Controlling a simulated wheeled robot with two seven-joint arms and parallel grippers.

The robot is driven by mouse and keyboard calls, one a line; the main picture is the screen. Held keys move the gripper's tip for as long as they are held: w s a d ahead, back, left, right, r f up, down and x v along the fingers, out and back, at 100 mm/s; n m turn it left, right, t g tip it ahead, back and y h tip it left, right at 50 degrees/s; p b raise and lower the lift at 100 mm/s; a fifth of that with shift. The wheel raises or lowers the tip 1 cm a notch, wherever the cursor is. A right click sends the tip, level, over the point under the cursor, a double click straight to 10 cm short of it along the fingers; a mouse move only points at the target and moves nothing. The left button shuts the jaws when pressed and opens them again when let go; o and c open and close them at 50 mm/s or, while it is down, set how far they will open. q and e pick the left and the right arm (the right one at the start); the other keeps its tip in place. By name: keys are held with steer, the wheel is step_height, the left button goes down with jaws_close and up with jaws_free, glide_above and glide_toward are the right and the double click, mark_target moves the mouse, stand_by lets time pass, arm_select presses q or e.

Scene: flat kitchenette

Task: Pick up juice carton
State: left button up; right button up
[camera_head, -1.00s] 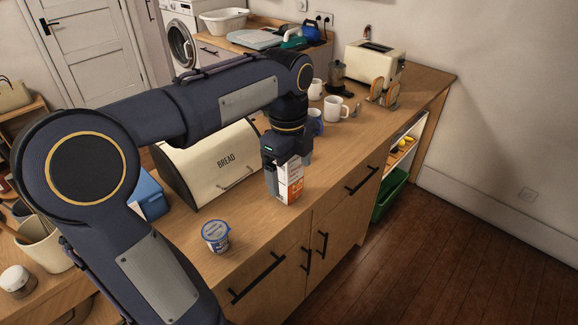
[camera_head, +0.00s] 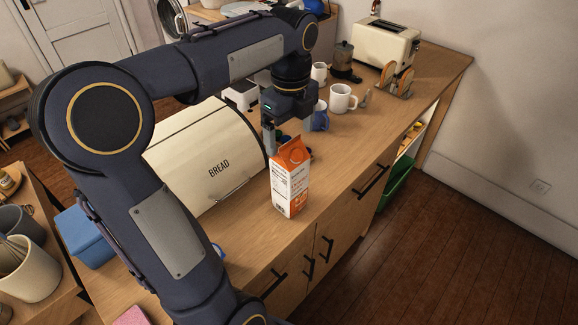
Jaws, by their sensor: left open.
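The juice carton (camera_head: 288,182), orange and white with a gabled top, stands upright on the wooden counter in front of the bread box. My left gripper (camera_head: 288,134) points down just behind and above the carton's top in the picture. Its fingers are apart with nothing held between them. The carton's front and side show clearly, and I cannot tell whether a finger touches its top. My right gripper is out of view.
The cream bread box (camera_head: 205,158) stands close left of the carton. A blue mug (camera_head: 319,120), a white mug (camera_head: 341,99) and a toaster (camera_head: 386,45) stand farther back. The counter right of the carton is clear up to its front edge.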

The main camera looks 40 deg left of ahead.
mark_target(290, 155)
arm_select(q)
steer(key=shift+s+d+f, duration=0.15)
steer(key=f, duration=0.5)
steer(key=f+p, duration=0.1)
steer(key=f, duration=0.1)
steer(key=shift+w+a+f, duration=0.15)
steer(key=shift+w+a, duration=0.15)
steer(key=shift+a, duration=0.05)
steer(key=c, duration=1.9)
jaws_close()
steer(key=shift+r, duration=0.25)
